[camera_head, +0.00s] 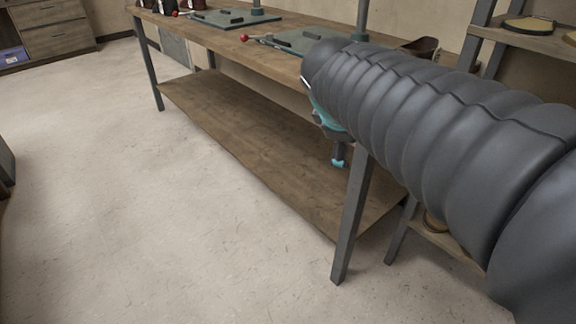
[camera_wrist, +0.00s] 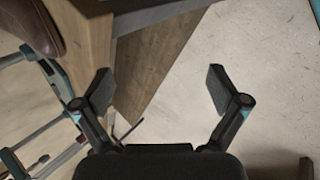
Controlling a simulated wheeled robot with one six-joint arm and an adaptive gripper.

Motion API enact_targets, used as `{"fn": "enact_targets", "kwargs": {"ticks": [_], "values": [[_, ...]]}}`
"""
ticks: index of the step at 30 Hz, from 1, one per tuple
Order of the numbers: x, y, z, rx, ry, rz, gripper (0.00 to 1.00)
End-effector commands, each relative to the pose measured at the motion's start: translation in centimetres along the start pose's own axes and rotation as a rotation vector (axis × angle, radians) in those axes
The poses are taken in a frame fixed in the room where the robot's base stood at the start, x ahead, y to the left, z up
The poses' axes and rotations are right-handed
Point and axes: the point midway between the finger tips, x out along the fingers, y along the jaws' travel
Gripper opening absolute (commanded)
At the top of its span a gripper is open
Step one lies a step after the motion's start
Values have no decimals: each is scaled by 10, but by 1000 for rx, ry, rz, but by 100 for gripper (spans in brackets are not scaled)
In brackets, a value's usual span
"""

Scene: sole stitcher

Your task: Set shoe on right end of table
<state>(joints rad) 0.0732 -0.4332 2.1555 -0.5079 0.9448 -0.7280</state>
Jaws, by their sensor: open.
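A brown leather shoe (camera_wrist: 32,25) rests at the table's end, at the upper left of the wrist view, partly cut off. In the head view a dark brown shape, likely the same shoe (camera_head: 424,46), shows behind my arm at the right end of the table (camera_head: 205,33). My gripper (camera_wrist: 160,90) is open and empty, its fingers wide apart over the lower shelf and floor. The shoe is off to its left, apart from it. In the head view my gripper (camera_head: 339,158) shows only in part, beside the table's front edge; my arm hides much of the right end.
Green machine plates (camera_head: 285,40) with red-knobbed levers stand on the table. Dark items (camera_head: 198,5) sit at its far end. The lower shelf (camera_head: 240,125) is bare. A shelf rack (camera_head: 525,35) stands at the right. The floor (camera_head: 130,200) in front is clear.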

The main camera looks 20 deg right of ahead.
Motion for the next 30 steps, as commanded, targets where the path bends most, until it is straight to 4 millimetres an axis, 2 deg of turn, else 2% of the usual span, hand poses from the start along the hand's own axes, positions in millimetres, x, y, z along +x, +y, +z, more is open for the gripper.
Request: {"fn": "enact_targets", "kwargs": {"ticks": [1,3,6,9,12,16,30], "values": [[-6,-32,-1,143,54,-46,97],[-10,-72,-4,348,112,-124,97],[-16,-120,-9,601,165,-237,97],[-20,-154,-12,789,190,-329,97],[-22,-174,-14,901,197,-388,97],[-22,-182,-15,955,197,-417,97],[-26,-179,-15,955,197,-417,97]]}}
